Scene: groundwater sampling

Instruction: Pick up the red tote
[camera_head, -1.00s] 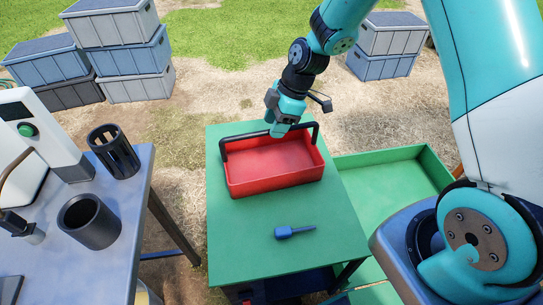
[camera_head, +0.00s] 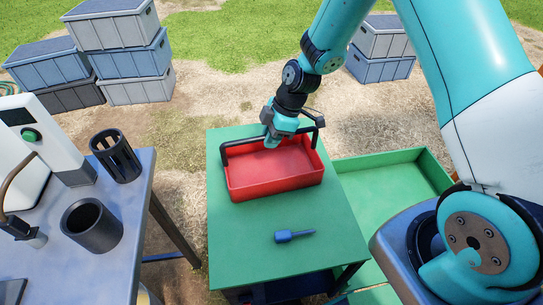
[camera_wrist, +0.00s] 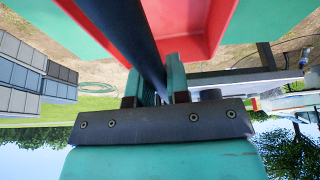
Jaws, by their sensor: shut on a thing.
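The red tote (camera_head: 278,183) is an open red tray with a black bar handle (camera_head: 238,143) arching over it. It rests on the green table (camera_head: 240,235). My gripper (camera_head: 272,139) is above the tote, at the middle of the handle. In the wrist view, my gripper (camera_wrist: 162,82) is shut on the black handle (camera_wrist: 125,30), which runs between its two teal fingers. The tote's red wall (camera_wrist: 205,30) shows beyond it. In the head view the gripper covers the middle of the handle.
A blue tool (camera_head: 294,236) lies on the green table in front of the tote. A green open tray (camera_head: 395,185) stands lower at the right. A grey bench (camera_head: 75,255) with black cylindrical holders (camera_head: 92,225) is at the left. Stacked grey crates (camera_head: 125,55) stand behind.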

